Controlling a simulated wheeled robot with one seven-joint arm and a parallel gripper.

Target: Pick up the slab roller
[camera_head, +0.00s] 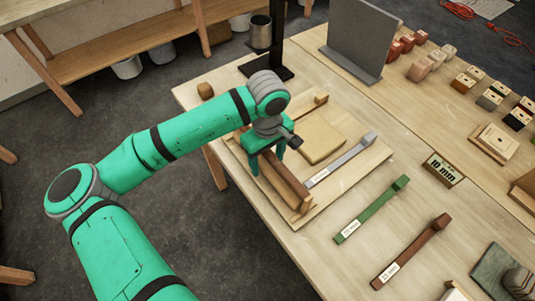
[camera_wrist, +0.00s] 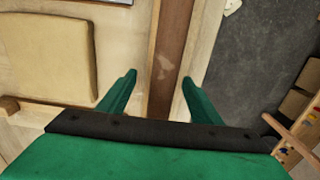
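A long dark-brown wooden bar (camera_head: 290,185) lies along the near left side of a pale wooden board (camera_head: 335,188). It looks like the slab roller, but its full shape is partly hidden under my gripper (camera_head: 267,160). The wrist view shows the bar (camera_wrist: 172,50) running between the two green fingers of my gripper (camera_wrist: 159,77). The fingers are apart, with gaps on both sides of the bar, so my gripper is open. I cannot tell how far the fingertips reach down beside it. A tan slab (camera_head: 320,138) lies on the board and also shows in the wrist view (camera_wrist: 48,55).
A grey labelled strip (camera_head: 345,158) lies on the board's right side. A green strip (camera_head: 372,208) and a brown strip (camera_head: 412,250) lie on the table to the right. A grey upright panel (camera_head: 360,45) and small blocks stand farther back. The table's left edge is close to the bar.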

